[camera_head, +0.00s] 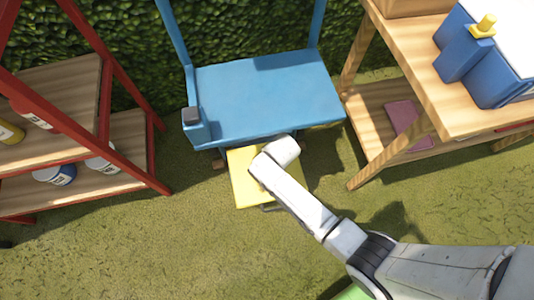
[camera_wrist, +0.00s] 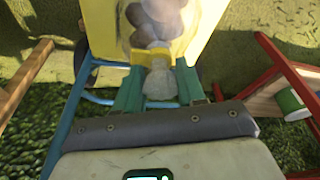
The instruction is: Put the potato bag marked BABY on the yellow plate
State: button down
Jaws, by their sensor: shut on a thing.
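The yellow plate (camera_head: 240,182) is in front of the blue cart in the head view, partly covered by my arm. It also fills the top of the wrist view (camera_wrist: 102,28). My gripper (camera_wrist: 157,64) is shut on the neck of a clear bag of brownish potatoes (camera_wrist: 155,22). The bag appears over the plate; I cannot tell whether it touches it. No BABY marking is readable on the bag. In the head view, my gripper and the bag are hidden behind my arm's end.
A blue cart (camera_head: 265,95) stands just behind the plate. A red-framed shelf (camera_head: 122,135) with several cans is at the left. A wooden table (camera_head: 415,55) with a blue container (camera_head: 480,65) is at the right. Grass in front is open.

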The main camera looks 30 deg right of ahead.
jog(key=shift+w+d, duration=0.2)
jog(key=shift+w, duration=0.55)
jog(key=shift+w+d, duration=0.2)
jog(key=shift+w, duration=0.55)
jog(key=shift+f+b, duration=1)
jog(key=shift+f, duration=0.7)
jog(key=shift+f, duration=0.15)
jog(key=c, duration=0.7)
grip_release()
jog(key=shift+s, duration=0.1)
jog(key=shift+o, duration=0.2)
jog(key=p+v, duration=0.2)
jog(key=v, duration=0.3)
jog(key=shift+r+p, duration=0.35)
jog(key=shift+p, duration=0.05)
jog(key=s+d+p, duration=0.1)
jog(key=s+p, duration=0.1)
jog(key=s, duration=1)
jog(key=shift+f, duration=0.25)
